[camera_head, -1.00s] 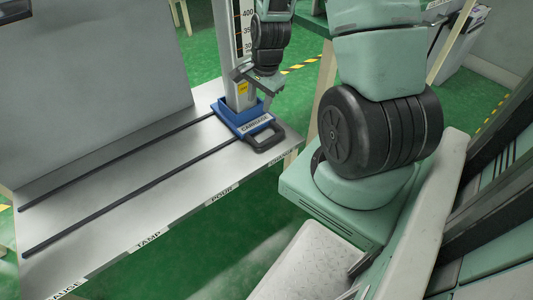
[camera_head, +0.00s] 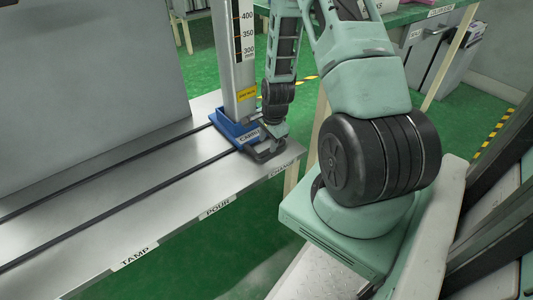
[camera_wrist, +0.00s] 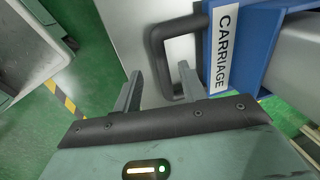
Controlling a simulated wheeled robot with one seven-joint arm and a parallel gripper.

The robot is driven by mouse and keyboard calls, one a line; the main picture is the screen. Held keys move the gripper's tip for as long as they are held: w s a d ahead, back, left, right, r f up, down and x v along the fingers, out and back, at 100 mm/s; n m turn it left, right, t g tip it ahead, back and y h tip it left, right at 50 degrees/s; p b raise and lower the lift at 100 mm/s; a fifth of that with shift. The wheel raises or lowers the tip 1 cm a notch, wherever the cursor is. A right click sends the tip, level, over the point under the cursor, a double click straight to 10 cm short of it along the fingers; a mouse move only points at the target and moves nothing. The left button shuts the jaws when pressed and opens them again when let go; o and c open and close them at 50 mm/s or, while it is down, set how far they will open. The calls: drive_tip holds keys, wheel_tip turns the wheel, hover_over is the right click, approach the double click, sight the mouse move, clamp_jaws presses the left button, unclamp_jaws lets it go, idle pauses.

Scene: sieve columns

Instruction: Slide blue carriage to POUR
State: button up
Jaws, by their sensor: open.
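The blue carriage (camera_head: 226,129) sits at the far right end of the two dark rails, beside the partly hidden end label (camera_head: 285,167). A tall post with a scale stands on it. Its dark loop handle (camera_head: 270,154) points towards the table's front edge. The POUR label (camera_head: 214,209) is on the front edge, nearer the camera than the carriage. My gripper (camera_wrist: 160,86) is open at the handle. In the wrist view, the handle's outer bar (camera_wrist: 158,62) lies between the fingers, one finger seeming inside the loop. Contact cannot be told.
The metal table (camera_head: 165,185) is clear along the rails (camera_head: 120,165) towards the TAMP label (camera_head: 137,255). A grey panel (camera_head: 85,75) stands behind the rails. A green-topped bench (camera_head: 420,15) is at the back right.

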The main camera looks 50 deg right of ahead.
sight(266, 151)
drive_tip(key=shift+w+d+f+b, duration=0.1)
drive_tip(key=shift+w+f+b, duration=0.1)
drive_tip(key=shift+f, duration=0.55)
drive_tip(key=shift+w+a+f+b, duration=0.1)
drive_tip(key=shift+f+b, duration=0.1)
drive_tip(key=shift+f, duration=0.6)
drive_tip(key=shift+w+d+f+b, duration=0.1)
drive_tip(key=shift+w+f+b, duration=0.1)
drive_tip(key=shift+f, duration=0.55)
clamp_jaws()
